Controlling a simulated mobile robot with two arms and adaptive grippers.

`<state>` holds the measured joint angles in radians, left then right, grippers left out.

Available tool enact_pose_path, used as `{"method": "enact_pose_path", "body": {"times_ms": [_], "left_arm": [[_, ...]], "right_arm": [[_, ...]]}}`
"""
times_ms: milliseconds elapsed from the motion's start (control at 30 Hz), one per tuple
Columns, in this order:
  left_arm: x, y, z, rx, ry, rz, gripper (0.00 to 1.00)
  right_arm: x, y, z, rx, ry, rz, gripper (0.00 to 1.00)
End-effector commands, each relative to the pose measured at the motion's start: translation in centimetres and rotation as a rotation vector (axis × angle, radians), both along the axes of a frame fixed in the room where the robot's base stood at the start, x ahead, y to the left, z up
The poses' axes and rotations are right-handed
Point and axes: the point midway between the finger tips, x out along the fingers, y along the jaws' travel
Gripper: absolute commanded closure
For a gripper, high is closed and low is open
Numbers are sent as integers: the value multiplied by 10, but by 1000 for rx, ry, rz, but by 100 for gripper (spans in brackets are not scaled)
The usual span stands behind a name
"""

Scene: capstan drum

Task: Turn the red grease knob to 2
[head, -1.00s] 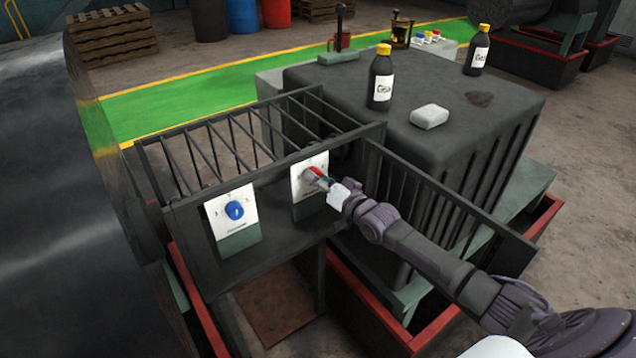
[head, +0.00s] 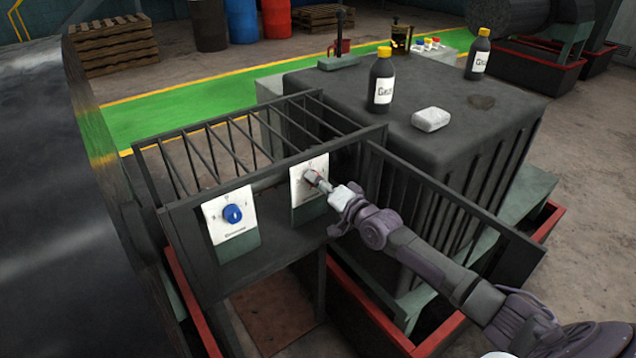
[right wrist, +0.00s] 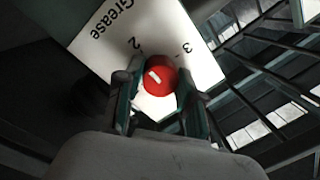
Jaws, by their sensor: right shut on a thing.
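The red grease knob (right wrist: 160,76) sits on a white plate (right wrist: 105,42) that reads "Grease", with 2 and 3 visible, in the right wrist view. Its white mark slants to the upper left, roughly to the side of the 2; I cannot tell whether it lines up exactly. My right gripper (right wrist: 158,84) is shut on the knob, one finger on each side. In the head view the right gripper (head: 316,181) covers most of the knob and part of its plate (head: 303,196). My left gripper is not in view.
A blue knob (head: 232,214) on its own white plate stands to the left on the same dark panel. A barred guard (head: 440,212) runs close to the right arm. Bottles (head: 381,80) and a pale block (head: 431,119) stand on the dark housing behind.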

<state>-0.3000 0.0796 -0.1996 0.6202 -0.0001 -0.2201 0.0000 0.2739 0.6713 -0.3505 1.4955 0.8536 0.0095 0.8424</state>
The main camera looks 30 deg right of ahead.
Motion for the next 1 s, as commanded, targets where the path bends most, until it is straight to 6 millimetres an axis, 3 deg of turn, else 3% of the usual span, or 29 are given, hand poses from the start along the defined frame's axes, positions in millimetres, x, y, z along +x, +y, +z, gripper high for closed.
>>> {"method": "enact_pose_path", "body": {"times_ms": [133,167,300,700,867,1000], "left_arm": [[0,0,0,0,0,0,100],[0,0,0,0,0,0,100],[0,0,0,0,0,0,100],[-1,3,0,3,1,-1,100],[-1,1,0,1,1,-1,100],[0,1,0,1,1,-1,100]], "right_arm": [[0,0,-2,-1,5,1,97],[0,1,-2,-1,5,1,60],[0,0,-2,-2,4,1,37],[-5,-1,-2,-2,2,1,37],[-28,-6,-2,-3,5,1,37],[-57,-12,-3,-3,7,1,37]]}}
